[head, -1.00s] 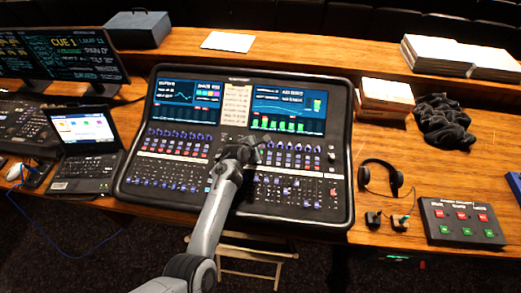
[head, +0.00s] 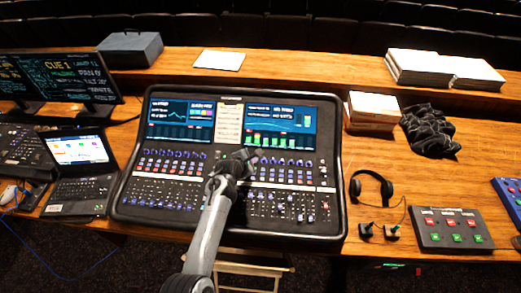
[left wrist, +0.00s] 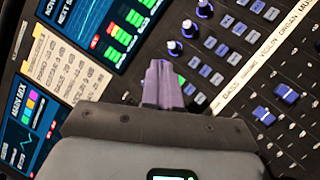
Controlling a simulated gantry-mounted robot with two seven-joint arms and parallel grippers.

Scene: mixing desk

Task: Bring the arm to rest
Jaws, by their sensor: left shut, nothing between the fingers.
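My left arm (head: 207,238) reaches up from the bottom of the head view over the mixing desk (head: 180,208). My left gripper (head: 244,157) is over the middle of the desk, near the lower edge of its screens. In the left wrist view the gripper's fingers (left wrist: 163,84) are together with nothing between them. They are over the desk's panel, between a screen and a row of blue knobs (left wrist: 189,28). I cannot tell whether the fingertips touch the panel. My right gripper does not show.
A laptop (head: 80,170) and monitors (head: 62,82) stand left of the desk. A headset (head: 371,186), a button box (head: 450,230), a black cloth (head: 429,131) and stacked papers (head: 372,111) lie to the right. A stool (head: 250,268) is below the front edge.

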